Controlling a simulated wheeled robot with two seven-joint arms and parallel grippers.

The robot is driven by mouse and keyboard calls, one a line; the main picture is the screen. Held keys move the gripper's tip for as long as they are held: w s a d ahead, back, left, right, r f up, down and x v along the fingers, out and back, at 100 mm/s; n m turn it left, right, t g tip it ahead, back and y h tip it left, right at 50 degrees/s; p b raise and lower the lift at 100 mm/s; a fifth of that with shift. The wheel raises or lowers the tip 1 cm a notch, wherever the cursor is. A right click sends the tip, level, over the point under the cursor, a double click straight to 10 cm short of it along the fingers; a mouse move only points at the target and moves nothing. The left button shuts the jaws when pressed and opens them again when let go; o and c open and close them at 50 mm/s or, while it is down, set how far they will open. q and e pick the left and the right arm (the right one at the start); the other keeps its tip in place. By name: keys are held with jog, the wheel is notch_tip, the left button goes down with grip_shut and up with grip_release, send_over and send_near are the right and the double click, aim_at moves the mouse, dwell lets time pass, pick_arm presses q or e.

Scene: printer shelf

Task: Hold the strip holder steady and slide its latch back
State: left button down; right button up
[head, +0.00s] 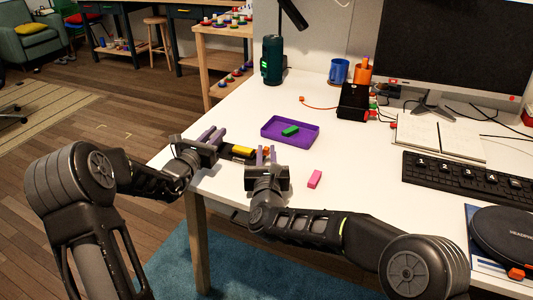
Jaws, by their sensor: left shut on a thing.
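The strip holder (229,150) is a small dark bar at the table's near left edge, with a yellow strip (243,151) on top. An orange part (266,151), which looks like its latch, shows at its right end. My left gripper (213,137) is at the holder's left end and is shut on it; the contact is partly hidden by the gripper. My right gripper (266,155) has its two purple fingers apart at the right end. The orange part shows between or just behind them; I cannot tell whether they touch it.
A purple tray (272,138) with a green block (290,131) lies just behind. A pink block (314,179) lies right of my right gripper. A black box (352,101), open notebook (440,137), keyboard (475,180) and headphone case (507,235) stand further right. White table between is clear.

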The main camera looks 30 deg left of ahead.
grip_shut()
dwell(0.9)
